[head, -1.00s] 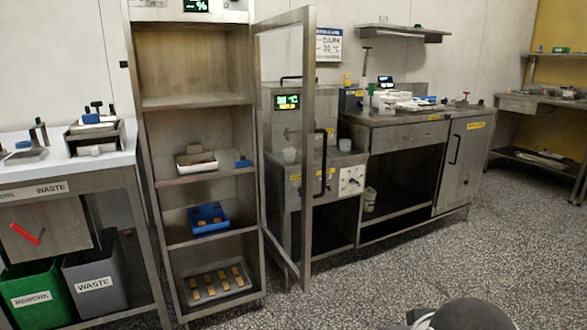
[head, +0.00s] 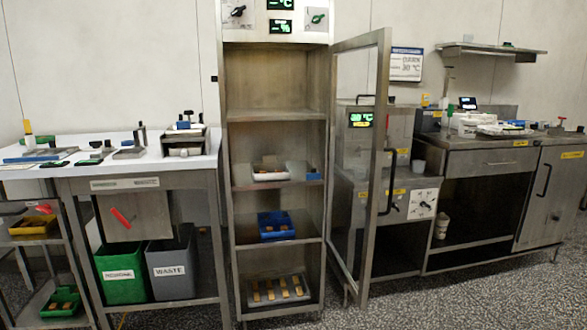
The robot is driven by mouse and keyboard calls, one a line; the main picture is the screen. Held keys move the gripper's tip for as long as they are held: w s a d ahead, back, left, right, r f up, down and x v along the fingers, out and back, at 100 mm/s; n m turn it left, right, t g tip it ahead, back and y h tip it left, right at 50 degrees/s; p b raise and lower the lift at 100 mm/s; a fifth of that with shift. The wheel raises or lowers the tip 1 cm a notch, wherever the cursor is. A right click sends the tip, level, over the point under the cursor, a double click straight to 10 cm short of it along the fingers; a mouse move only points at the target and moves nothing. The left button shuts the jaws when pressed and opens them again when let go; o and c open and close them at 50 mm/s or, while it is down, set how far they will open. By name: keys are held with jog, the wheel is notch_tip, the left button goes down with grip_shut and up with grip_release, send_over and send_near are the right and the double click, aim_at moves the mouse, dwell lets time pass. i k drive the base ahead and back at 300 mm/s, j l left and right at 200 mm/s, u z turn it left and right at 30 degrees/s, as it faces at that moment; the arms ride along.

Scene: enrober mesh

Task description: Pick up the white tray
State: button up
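A white tray (head: 270,176) sits on a middle shelf of the tall open metal cabinet (head: 233,140). Small brown and dark pieces seem to lie in it, too small to tell. A blue item (head: 313,176) is beside it on the right of the same shelf. Another pale, tray-like thing (head: 500,129) lies on the right counter among other items. My gripper is not in view.
A blue tray (head: 276,237) and a grey tray with several brown bars (head: 279,300) are on lower shelves. The cabinet's glass door (head: 358,170) stands open to the right. A white-topped bench (head: 65,165) with green and grey bins (head: 172,270) is at left.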

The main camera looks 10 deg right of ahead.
aim_at(269, 169)
jog(key=i+l+u, duration=0.35)
jog(key=l+u, duration=0.2)
jog(key=i+l+u, duration=0.25)
jog(key=l, duration=0.15)
jog(key=l+u, duration=0.3)
jog(key=i+l, duration=0.1)
jog(key=l, duration=0.95)
jog(key=i+l+u, duration=0.1)
jog(key=l, duration=0.4)
